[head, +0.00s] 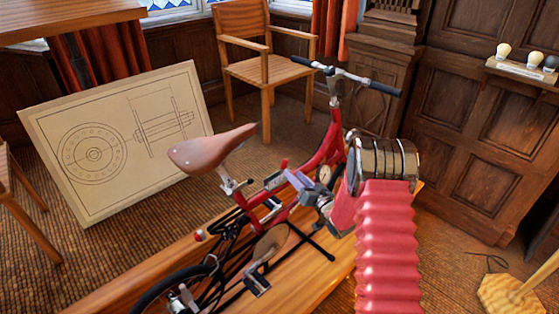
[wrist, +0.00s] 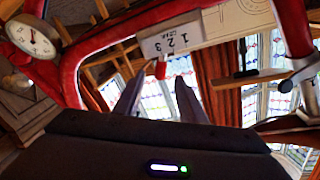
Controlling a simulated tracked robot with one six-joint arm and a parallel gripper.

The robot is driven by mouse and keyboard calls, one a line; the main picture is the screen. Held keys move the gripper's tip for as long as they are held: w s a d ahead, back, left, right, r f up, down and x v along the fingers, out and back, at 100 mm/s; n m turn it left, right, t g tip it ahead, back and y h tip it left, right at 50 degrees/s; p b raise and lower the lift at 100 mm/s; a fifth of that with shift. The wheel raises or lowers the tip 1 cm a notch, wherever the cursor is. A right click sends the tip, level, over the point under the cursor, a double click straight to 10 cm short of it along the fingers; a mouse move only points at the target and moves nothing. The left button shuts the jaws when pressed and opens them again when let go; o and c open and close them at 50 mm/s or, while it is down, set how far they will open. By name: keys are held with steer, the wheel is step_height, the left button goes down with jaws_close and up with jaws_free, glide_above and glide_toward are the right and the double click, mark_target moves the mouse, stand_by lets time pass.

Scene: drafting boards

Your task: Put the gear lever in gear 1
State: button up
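The gear lever shows as a small red knob (wrist: 160,70) in the wrist view, just below a white plate (wrist: 165,42) marked 1 2 3 and GEAR. The knob appears below the 1 and 2; I cannot tell which gear it is in. My gripper (wrist: 159,82) is open, its two pale fingers apart, with the knob showing between and just beyond their tips. I cannot tell whether they touch it. In the head view my gripper (head: 297,184) is beside the red bicycle (head: 325,150), near its frame between saddle and handlebar.
The brown saddle (head: 212,148) and the handlebar (head: 355,78) rise on either side of my gripper. A round dial (wrist: 30,40) shows in the wrist view. A drawing board (head: 75,185) and a wooden chair (head: 262,65) stand behind the bicycle.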

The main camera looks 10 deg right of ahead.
mark_target(282, 171)
steer(key=x, duration=1.2)
steer(key=shift+c, duration=0.2)
jaws_close()
steer(key=shift+d, duration=0.1)
stand_by(0.4)
